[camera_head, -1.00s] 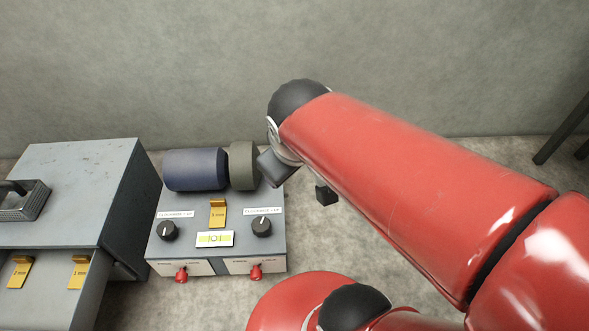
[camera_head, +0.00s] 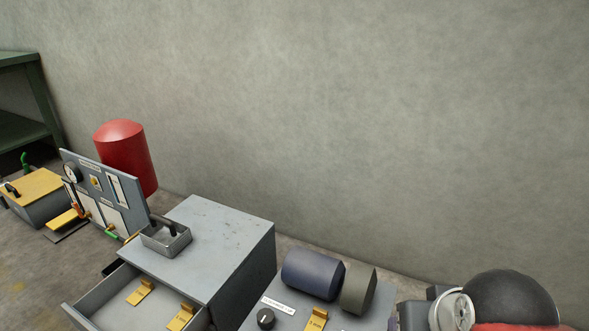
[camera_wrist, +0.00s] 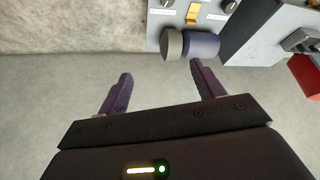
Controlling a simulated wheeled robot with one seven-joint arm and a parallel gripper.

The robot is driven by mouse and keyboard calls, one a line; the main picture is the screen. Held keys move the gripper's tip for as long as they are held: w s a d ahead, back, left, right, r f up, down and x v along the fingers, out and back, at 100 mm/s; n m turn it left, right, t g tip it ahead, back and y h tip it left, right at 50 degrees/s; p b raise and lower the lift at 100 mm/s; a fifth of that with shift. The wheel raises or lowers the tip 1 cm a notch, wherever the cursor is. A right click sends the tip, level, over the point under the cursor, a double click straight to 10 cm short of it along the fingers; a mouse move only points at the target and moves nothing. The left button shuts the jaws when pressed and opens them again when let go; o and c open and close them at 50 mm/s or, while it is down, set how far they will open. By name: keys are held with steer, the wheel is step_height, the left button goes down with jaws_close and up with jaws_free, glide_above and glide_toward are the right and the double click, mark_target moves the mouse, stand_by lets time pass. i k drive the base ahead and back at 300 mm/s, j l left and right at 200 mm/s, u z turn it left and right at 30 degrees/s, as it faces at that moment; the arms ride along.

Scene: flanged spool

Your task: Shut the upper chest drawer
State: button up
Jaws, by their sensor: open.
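A grey chest (camera_head: 218,240) stands at the lower middle of the head view. Its upper drawer (camera_head: 97,296) is pulled out toward the front left, with yellow tags (camera_head: 141,292) inside it. In the wrist view the chest (camera_wrist: 264,32) shows at the upper right, and its drawer cannot be made out there. My gripper (camera_wrist: 160,88) is open and empty, its two fingers apart over bare floor or wall. In the head view only part of my arm shows at the lower right, to the right of the chest and apart from it.
Right of the chest is a grey box with a knob (camera_head: 266,318) and a blue and grey spool (camera_head: 312,274) on top. A metal tray (camera_head: 166,241) sits on the chest. Left are a gauge panel (camera_head: 104,195), a red tank (camera_head: 126,155) and a green shelf (camera_head: 22,100).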

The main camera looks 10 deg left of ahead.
mark_target(105, 307)
steer(key=u, duration=2.15)
steer(key=i+j+u, duration=0.1)
steer(key=i+j, duration=0.6)
steer(key=j, duration=0.1)
